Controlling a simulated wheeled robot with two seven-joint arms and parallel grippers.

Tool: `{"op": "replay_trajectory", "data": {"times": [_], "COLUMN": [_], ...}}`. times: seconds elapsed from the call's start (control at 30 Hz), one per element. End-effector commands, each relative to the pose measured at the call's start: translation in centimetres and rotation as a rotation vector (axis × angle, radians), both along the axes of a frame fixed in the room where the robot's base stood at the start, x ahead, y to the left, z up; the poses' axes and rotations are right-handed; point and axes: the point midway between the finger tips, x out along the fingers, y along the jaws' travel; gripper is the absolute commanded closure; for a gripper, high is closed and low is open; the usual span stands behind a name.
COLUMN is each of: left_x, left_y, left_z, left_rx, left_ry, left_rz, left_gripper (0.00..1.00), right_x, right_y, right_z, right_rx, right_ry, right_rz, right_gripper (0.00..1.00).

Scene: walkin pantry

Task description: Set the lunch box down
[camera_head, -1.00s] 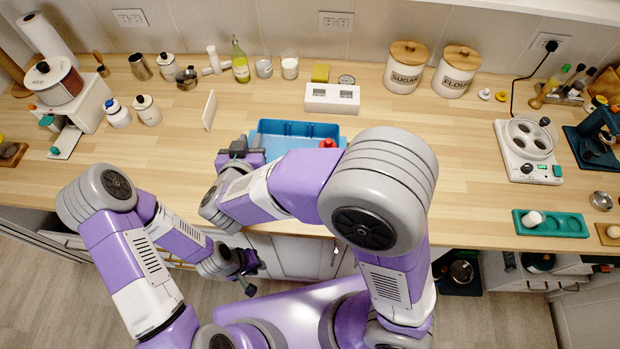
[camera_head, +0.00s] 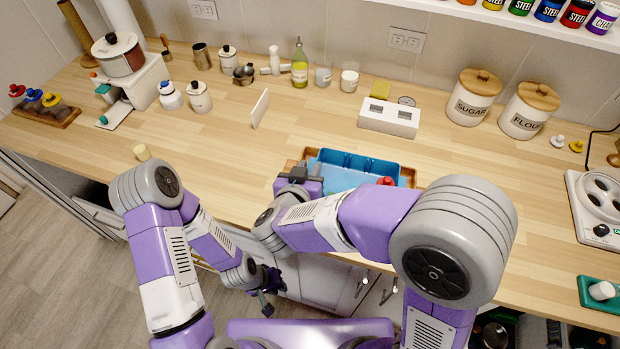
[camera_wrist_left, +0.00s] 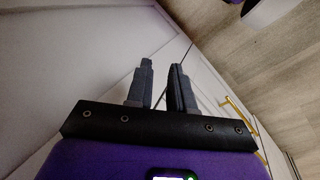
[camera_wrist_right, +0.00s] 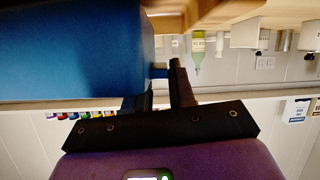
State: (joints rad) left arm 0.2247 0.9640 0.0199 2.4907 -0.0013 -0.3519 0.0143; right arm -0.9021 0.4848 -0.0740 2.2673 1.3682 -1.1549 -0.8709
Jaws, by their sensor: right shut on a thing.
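The lunch box is the blue open container (camera_head: 345,160), with inner compartments and a red item (camera_head: 386,181) at its right end. It sits at or just above a brown wooden tray (camera_head: 409,177) near the counter's front edge. I cannot tell whether they touch. My right gripper (camera_head: 299,174) is shut on the lunch box's left side. In the right wrist view the box's blue wall (camera_wrist_right: 75,50) fills the upper left, beside the fingers (camera_wrist_right: 160,85). My left gripper (camera_head: 268,288) is empty below the counter's front edge; its fingers (camera_wrist_left: 161,85) show a gap.
An upright white panel (camera_head: 260,108) and a small cream cylinder (camera_head: 142,152) are to the left. Sugar (camera_head: 473,98) and flour (camera_head: 528,111) canisters stand at the back right.

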Motion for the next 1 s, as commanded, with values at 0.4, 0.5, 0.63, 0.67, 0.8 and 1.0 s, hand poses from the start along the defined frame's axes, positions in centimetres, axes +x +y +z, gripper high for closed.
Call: {"op": "replay_trajectory", "data": {"times": [0.4, 0.5, 0.63, 0.67, 0.8, 1.0], "left_x": [0.0, 0.0, 0.0, 0.0, -0.01, -0.01], "left_y": [0.0, 0.0, 0.0, 0.0, 0.01, 0.0], "left_z": [-1.06, -1.09, -1.08, -1.08, -1.09, -0.85], "left_rx": [0.0, 0.0, 0.0, 0.0, 0.0, 0.0], "left_ry": [0.0, 0.0, 0.0, 0.0, 0.0, 0.0], "left_rz": [0.0, 0.0, 0.0, 0.0, 0.0, 0.0], "left_gripper": [0.78, 0.78, 0.78, 0.78, 0.78, 0.78], "right_x": [0.03, 0.01, 0.01, 0.02, 0.01, -0.34], "right_y": [-0.02, -0.03, -0.03, -0.03, -0.02, 0.13], "right_z": [-2.05, -2.23, -2.22, -2.22, -2.21, -1.79], "right_rx": [-0.002, 0.0, 0.0, 0.0, 0.0, 0.0], "right_ry": [-0.002, 0.0, 0.0, 0.0, 0.0, 0.0], "right_rz": [0.0, -0.001, -0.001, -0.001, 0.0, 0.001], "right_gripper": [1.0, 0.7, 0.5, 0.5, 0.5, 0.5]}}
